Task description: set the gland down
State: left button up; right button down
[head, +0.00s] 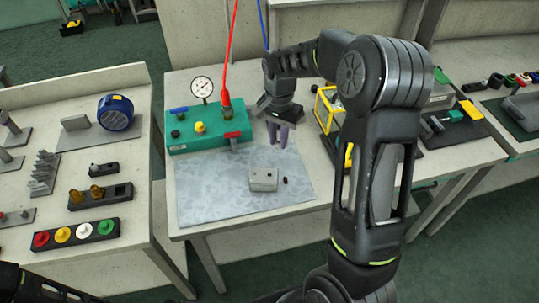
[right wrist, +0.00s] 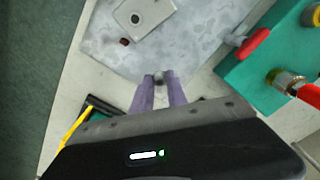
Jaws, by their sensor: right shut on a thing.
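My right gripper (head: 278,140) hangs over the back right part of the grey mottled mat (head: 205,205), fingers pointing down. In the right wrist view its purple fingers (right wrist: 159,82) are shut on a small dark grey piece, which I take to be the gland (right wrist: 158,77). The fingers hide most of it. A light grey block (head: 263,180) with a round hole lies on the mat, nearer the front than the gripper; it also shows in the right wrist view (right wrist: 134,14). A small dark red piece (head: 285,180) lies beside the block. My left gripper is out of view.
A green pump box (head: 205,138) with a gauge (head: 202,86), knobs and a red hose stands behind the mat. A yellow-framed fixture (head: 325,110) stands right of the gripper. The left bench holds a blue round device (head: 115,112) and racks. The mat's left part is clear.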

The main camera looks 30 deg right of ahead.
aim_at(278, 142)
jog(key=shift+f, duration=0.95)
jog(key=shift+f+p, duration=0.35)
jog(key=shift+f, duration=1.5)
jog(key=shift+f, duration=0.1)
jog(key=shift+f, duration=0.15)
jog(key=c, duration=1.3)
grip_release()
notch_tip(278, 142, up, 12)
jog(key=shift+r+b, duration=0.25)
jog(key=shift+b, duration=0.35)
